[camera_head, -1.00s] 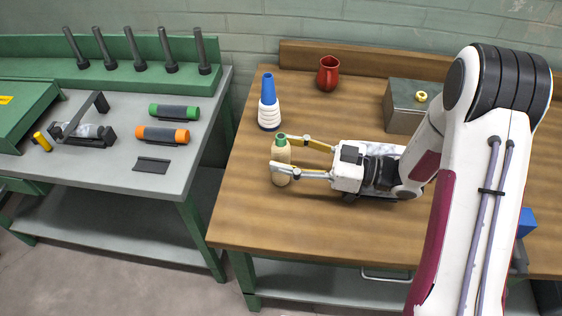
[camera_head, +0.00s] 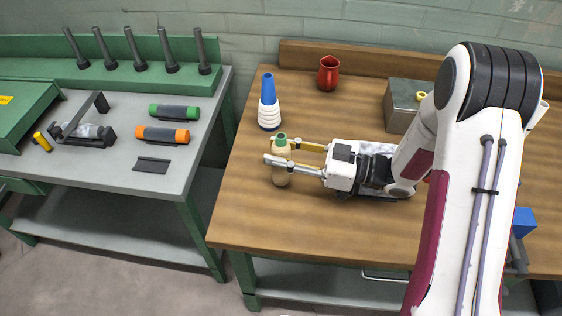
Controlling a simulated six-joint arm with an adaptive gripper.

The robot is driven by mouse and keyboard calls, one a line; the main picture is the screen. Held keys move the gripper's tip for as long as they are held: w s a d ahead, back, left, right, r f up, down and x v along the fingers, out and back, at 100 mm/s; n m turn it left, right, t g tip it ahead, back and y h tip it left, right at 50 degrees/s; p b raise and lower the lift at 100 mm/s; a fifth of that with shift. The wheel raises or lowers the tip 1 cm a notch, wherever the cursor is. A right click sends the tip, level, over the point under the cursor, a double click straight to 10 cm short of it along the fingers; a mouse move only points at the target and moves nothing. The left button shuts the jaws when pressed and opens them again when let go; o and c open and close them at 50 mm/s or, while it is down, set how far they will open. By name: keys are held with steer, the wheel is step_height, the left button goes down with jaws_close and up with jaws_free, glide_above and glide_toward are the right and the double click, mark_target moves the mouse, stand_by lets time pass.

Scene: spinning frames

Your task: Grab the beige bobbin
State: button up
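The beige bobbin (camera_head: 281,177) stands upright on the wooden table, with a green top. My gripper (camera_head: 273,151) reaches in from the right, level with the bobbin's upper part. One finger passes in front of the bobbin and the other lies on its far side, so the bobbin is between them. The fingers are spread apart. The near finger covers part of the bobbin; whether either finger touches it I cannot tell.
A blue and white cone (camera_head: 268,104) stands just behind the bobbin. A red jug (camera_head: 328,73) and a grey box (camera_head: 403,103) stand further back. The wooden table (camera_head: 290,225) is clear in front. A grey bench (camera_head: 110,178) with green and orange rolls is at left.

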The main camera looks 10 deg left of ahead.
steer(key=shift+r, duration=0.15)
steer(key=shift+r, duration=4.85)
